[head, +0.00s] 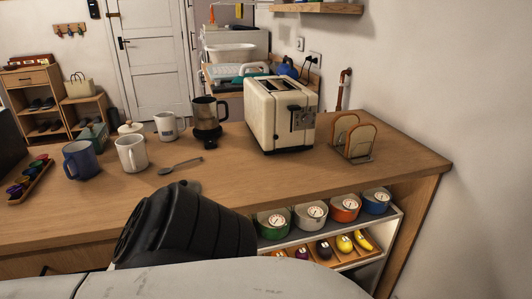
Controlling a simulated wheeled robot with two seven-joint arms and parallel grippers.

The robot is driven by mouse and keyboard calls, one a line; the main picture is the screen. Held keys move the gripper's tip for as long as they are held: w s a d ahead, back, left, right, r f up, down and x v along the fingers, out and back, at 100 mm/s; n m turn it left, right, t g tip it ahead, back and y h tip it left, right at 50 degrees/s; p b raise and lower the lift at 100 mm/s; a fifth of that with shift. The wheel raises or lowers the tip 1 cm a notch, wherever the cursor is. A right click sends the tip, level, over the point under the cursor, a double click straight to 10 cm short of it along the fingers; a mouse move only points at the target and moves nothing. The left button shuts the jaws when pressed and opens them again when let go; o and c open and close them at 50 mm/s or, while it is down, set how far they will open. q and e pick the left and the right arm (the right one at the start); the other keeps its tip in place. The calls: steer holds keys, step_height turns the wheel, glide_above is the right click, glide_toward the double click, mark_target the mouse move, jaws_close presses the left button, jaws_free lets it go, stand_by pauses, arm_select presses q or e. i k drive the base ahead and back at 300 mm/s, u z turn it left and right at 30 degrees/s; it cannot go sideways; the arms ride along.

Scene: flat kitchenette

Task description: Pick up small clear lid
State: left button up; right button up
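I cannot make out a small clear lid with certainty in the head view. A small greyish shape (193,186) shows just behind my black arm part, mostly hidden; I cannot tell what it is. A cream knobbed lid (130,127) shows behind the white mug (131,153), but it looks opaque. Part of my own arm, dark and pale, crosses the bottom of the view and covers the counter's front. Neither of my grippers can be seen.

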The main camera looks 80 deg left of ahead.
mark_target(195, 185)
steer(key=i, duration=0.85)
steer(key=u, duration=3.8)
